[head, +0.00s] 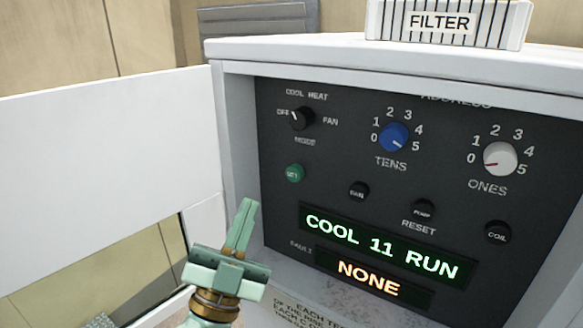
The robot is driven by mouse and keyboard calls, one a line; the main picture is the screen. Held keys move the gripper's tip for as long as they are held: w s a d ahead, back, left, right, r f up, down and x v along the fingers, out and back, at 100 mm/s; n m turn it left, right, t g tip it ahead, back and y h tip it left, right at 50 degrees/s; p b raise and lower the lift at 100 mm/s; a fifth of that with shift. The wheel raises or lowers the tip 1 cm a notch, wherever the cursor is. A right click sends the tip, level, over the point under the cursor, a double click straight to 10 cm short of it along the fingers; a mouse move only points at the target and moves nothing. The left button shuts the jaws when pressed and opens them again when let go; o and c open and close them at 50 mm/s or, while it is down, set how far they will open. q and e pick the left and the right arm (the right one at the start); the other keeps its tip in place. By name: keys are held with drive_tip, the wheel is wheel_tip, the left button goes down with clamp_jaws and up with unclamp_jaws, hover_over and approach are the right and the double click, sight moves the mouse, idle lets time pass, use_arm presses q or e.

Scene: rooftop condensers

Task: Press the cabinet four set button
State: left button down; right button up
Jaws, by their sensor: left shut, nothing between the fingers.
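The control panel (350,160) sits inside an open white cabinet. A green button (294,173), its small label hard to read but perhaps SET, is at the panel's left, below the mode knob (302,118). My left gripper (247,205) is shut and empty, pointing up, below and to the left of the green button and apart from it. The blue TENS knob (394,137) and white ONES knob (500,159) are to the right. The upper display (380,247) reads COOL 11 RUN. The fault display (370,279) reads NONE. No cabinet number shows. My right gripper is out of view.
Black reset buttons labelled FAN (358,191), PUMP (423,210) and COIL (498,232) line the panel. The open white door (100,135) stands at the left. A FILTER box (447,24) sits on top of the cabinet. A printed notice lies low inside.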

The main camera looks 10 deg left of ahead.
sight(291, 168)
use_arm(q)
drive_tip(key=shift+w, duration=0.15)
drive_tip(key=w+d+b, duration=0.2)
drive_tip(key=w+d, duration=0.1)
drive_tip(key=w, duration=0.5)
drive_tip(key=shift+w, duration=0.1)
idle(2.0)
drive_tip(key=shift+w+d+f, duration=0.1)
drive_tip(key=shift+w+d, duration=0.05)
drive_tip(key=shift+w, duration=0.2)
drive_tip(key=shift+w+d, duration=0.2)
drive_tip(key=shift+w, duration=0.35)
idle(0.8)
drive_tip(key=shift+s, duration=0.1)
idle(0.3)
drive_tip(key=shift+s+a+p, duration=0.35)
drive_tip(key=shift+s+p, duration=0.1)
drive_tip(key=shift+s, duration=0.4)
